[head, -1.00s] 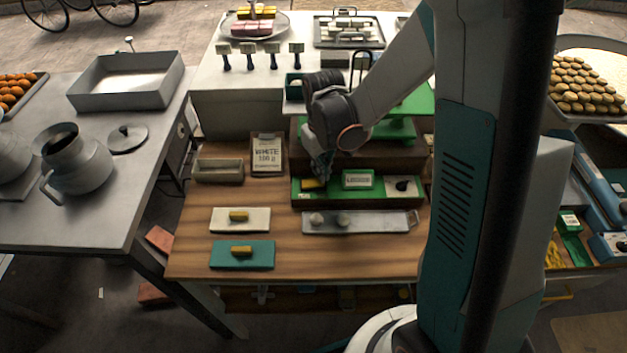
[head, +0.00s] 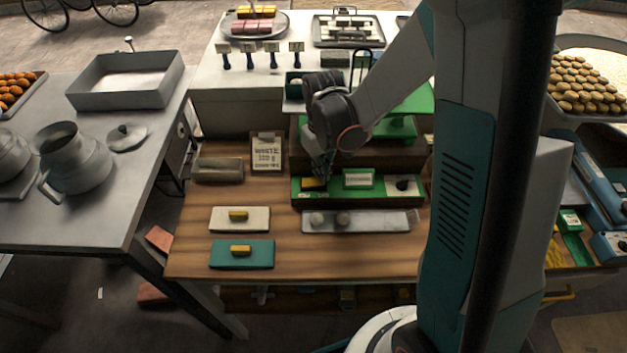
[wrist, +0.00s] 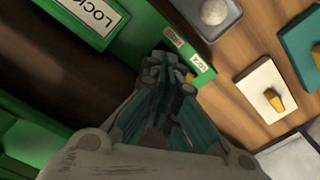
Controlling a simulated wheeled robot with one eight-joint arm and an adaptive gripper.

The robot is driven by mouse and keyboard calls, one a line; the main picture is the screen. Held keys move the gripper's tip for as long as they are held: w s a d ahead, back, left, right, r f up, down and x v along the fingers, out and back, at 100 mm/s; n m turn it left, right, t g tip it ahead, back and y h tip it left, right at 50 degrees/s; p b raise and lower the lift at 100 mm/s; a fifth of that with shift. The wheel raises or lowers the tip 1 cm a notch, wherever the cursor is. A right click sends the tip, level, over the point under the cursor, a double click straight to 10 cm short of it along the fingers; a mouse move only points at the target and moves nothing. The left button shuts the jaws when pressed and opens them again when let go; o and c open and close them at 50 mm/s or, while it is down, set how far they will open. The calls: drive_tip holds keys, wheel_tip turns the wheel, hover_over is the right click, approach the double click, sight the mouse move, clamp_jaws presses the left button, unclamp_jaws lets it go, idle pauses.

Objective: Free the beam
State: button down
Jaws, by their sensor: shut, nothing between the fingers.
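The green scale base (head: 300,200) stands on the wooden bench and carries a white label (head: 358,179) in its middle; the wrist view shows the label's letters "LOCK" (wrist: 92,14). A yellow lever or knob (head: 312,184) sits at the base's left end. A little yellow shows beside my fingertips in the wrist view (wrist: 189,77), by two small labels (wrist: 197,62). My gripper (head: 322,178) is shut and empty, pointing down close by the yellow part. Whether they touch I cannot tell. The beam itself is mostly hidden behind my arm; green scale parts (head: 415,103) show above.
A grey tray with two round weights (head: 375,222) lies in front of the base. A white plate (head: 225,226) and a teal plate (head: 225,262), each with a yellow block, lie to the left. A clipboard (head: 267,152) and grey box (head: 217,170) stand behind them.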

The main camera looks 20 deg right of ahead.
drive_tip(key=shift+f+b, duration=0.95)
drive_tip(key=shift+f, duration=0.1)
idle(0.4)
drive_tip(key=shift+r, duration=0.15)
drive_tip(key=shift+r+p, duration=2.25)
drive_tip(key=shift+r, duration=1.15)
drive_tip(key=shift+s+r+b, duration=0.15)
drive_tip(key=shift+r+b, duration=0.1)
drive_tip(key=shift+b, duration=0.05)
drive_tip(key=s+r+m+t+b, duration=0.1)
drive_tip(key=s+r+t+b, duration=0.1)
drive_tip(key=s+b, duration=0.4)
drive_tip(key=s+r+m+t+b, duration=0.1)
drive_tip(key=s+r+t+b, duration=0.2)
drive_tip(key=s+t+b, duration=0.2)
drive_tip(key=s, duration=0.3)
drive_tip(key=shift+s+b, duration=0.35)
